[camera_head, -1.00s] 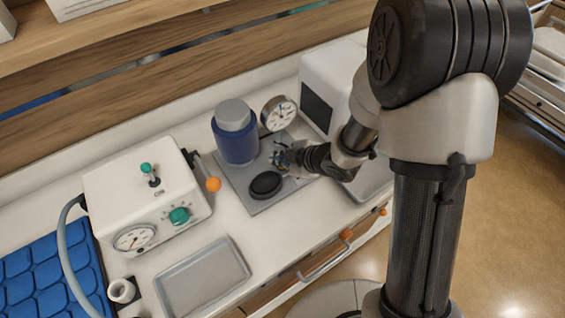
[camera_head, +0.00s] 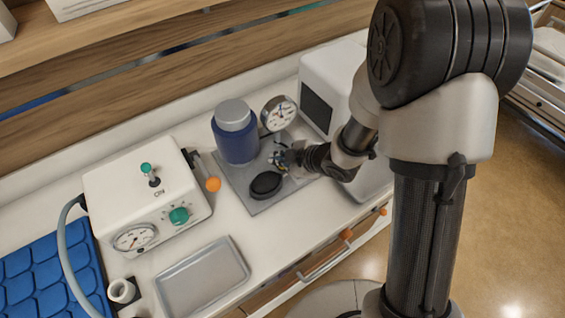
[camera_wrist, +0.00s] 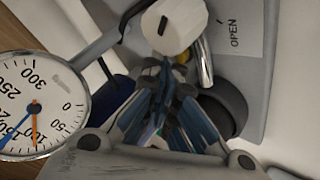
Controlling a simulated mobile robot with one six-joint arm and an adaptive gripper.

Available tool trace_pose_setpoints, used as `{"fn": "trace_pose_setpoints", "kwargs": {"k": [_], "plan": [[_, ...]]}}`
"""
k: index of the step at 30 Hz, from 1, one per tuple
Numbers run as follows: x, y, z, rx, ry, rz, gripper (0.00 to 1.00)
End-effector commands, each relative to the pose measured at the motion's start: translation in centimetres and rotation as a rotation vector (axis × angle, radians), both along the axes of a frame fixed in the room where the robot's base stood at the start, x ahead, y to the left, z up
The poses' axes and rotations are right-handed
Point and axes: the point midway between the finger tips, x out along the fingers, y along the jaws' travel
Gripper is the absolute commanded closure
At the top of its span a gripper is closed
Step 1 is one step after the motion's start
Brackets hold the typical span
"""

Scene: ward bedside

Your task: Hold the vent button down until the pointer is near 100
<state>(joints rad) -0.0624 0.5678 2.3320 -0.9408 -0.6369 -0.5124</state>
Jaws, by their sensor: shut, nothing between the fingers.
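A round white gauge (camera_head: 279,113) stands on a grey plate (camera_head: 227,180). It shows large in the wrist view (camera_wrist: 55,92), where a blue hand points past 150 and an orange hand points near 100. My gripper (camera_head: 279,159) is shut and empty, low over the plate between a blue jar (camera_head: 236,138) and a black round part (camera_head: 266,185). In the wrist view my fingertips (camera_wrist: 166,72) lie close to a white round knob (camera_wrist: 174,24); contact cannot be told. I cannot tell which part is the vent button.
A white box (camera_head: 140,195) with a teal switch, a teal dial and its own gauge stands at the left. A grey tray (camera_head: 202,278) lies in front. A white unit with a dark screen (camera_head: 316,108) stands behind my arm.

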Motion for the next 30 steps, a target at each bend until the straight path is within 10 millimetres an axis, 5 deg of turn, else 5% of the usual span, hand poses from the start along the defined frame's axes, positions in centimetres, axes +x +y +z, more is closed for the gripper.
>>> {"fn": "trace_pose_setpoints", "kwargs": {"k": [30], "plan": [[0.0, 0.0, 2.8, 0.000, 0.000, 0.000, 1.00]]}}
